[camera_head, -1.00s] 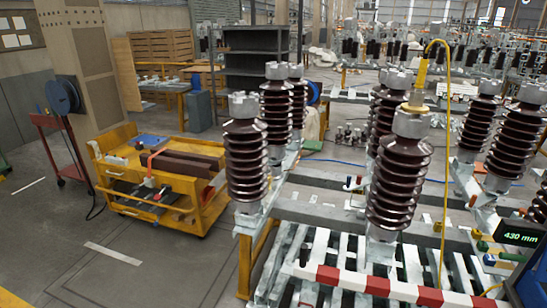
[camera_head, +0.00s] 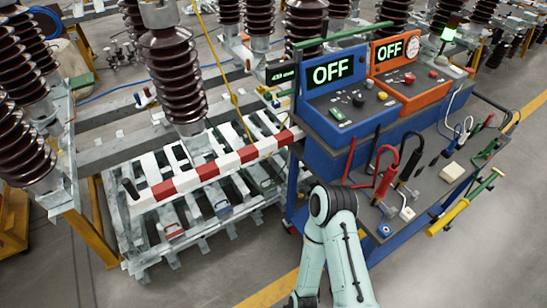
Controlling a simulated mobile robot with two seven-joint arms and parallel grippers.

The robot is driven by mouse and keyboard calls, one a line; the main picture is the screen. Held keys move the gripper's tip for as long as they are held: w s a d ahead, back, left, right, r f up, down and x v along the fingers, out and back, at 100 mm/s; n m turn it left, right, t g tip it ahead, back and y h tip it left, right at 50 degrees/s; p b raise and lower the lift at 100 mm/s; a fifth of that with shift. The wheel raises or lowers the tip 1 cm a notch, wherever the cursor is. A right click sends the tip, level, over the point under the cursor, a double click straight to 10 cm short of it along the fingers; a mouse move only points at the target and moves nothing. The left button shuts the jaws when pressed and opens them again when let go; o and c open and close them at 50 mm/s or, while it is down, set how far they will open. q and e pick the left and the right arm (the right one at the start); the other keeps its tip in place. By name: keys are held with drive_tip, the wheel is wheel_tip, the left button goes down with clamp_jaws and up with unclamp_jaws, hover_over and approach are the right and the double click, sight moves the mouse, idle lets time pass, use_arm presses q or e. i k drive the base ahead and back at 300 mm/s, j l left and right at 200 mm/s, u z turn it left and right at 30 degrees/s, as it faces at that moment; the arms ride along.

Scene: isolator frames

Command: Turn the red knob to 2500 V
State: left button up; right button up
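An orange box (camera_head: 425,90) with a lit "OFF" display (camera_head: 389,47) and a round gauge stands on the blue cart. A small red knob or button (camera_head: 434,74) sits on its sloped panel. The markings around the controls are too small to read. One pale green arm of mine reaches up from the bottom, in front of the cart. Neither gripper is in view.
Red and black cables (camera_head: 385,176) and small tools lie on the cart's grey top (camera_head: 421,178). A red-and-white barrier bar (camera_head: 204,172) runs left of the cart. Ribbed brown insulators (camera_head: 176,78) stand at the left and behind. Grey floor (camera_head: 490,260) is open at the lower right.

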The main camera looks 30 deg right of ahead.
sight(409, 77)
drive_tip(key=z, duration=1.95)
drive_tip(key=u, duration=0.7)
drive_tip(key=l+u, duration=0.7)
drive_tip(key=k+l+u, duration=0.1)
drive_tip(key=u, duration=0.25)
drive_tip(key=k+l+u, duration=0.15)
drive_tip(key=l, duration=0.25)
drive_tip(key=k+l+u, duration=0.15)
drive_tip(key=l, duration=0.2)
drive_tip(key=k+l+u, duration=0.2)
drive_tip(key=l, duration=0.15)
drive_tip(key=k+l+u, duration=0.1)
drive_tip(key=k+l, duration=0.2)
drive_tip(key=l, duration=0.15)
drive_tip(key=k+l+u, duration=0.1)
drive_tip(key=k+l, duration=0.2)
drive_tip(key=l, duration=0.15)
